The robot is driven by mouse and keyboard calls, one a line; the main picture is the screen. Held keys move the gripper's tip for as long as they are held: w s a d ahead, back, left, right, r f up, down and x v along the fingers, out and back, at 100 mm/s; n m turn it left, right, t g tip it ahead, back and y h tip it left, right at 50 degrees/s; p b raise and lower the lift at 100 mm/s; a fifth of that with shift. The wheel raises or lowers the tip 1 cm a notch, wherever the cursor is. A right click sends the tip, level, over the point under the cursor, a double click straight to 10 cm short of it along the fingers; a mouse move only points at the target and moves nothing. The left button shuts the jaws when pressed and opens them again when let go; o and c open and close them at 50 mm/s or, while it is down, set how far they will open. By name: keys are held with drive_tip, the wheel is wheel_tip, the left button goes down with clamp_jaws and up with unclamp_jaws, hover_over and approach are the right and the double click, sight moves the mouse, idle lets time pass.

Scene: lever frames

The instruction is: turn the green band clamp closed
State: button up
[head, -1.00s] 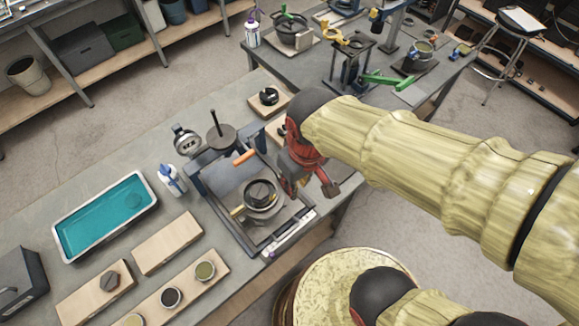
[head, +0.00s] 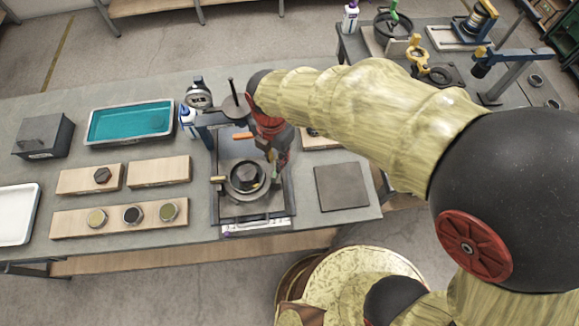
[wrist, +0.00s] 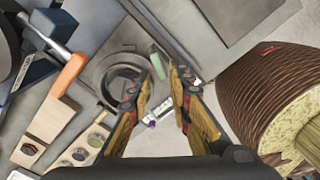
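A green lever (wrist: 158,62), which I take to be the handle of the green band clamp, shows in the wrist view just beyond and between my fingertips. My gripper (wrist: 162,82) is open, with a gap between its fingers; I see no clear contact with the lever. A dark ring-shaped fixture (wrist: 124,84) sits on the plate left of the fingers. In the head view the round black part (head: 246,176) sits on the tray, with my gripper (head: 272,158) just behind and right of it. The clamp's band is too small to tell.
An orange handle (wrist: 68,73) lies left of the gripper in the wrist view. A gauge (head: 198,94) and a teal tray (head: 130,122) stand left. Wooden boards (head: 160,170) lie front left. A bare grey plate (head: 342,187) lies right.

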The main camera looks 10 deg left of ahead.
drive_tip(key=shift+n, duration=0.8)
drive_tip(key=shift+a+n, duration=0.2)
drive_tip(key=shift+n, duration=0.7)
drive_tip(key=shift+d+f, duration=0.1)
wheel_tip(320, 180, down, 8)
drive_tip(key=shift+r+b, duration=0.2)
drive_tip(key=shift+b, duration=0.45)
drive_tip(key=shift+c, duration=1.1)
clamp_jaws()
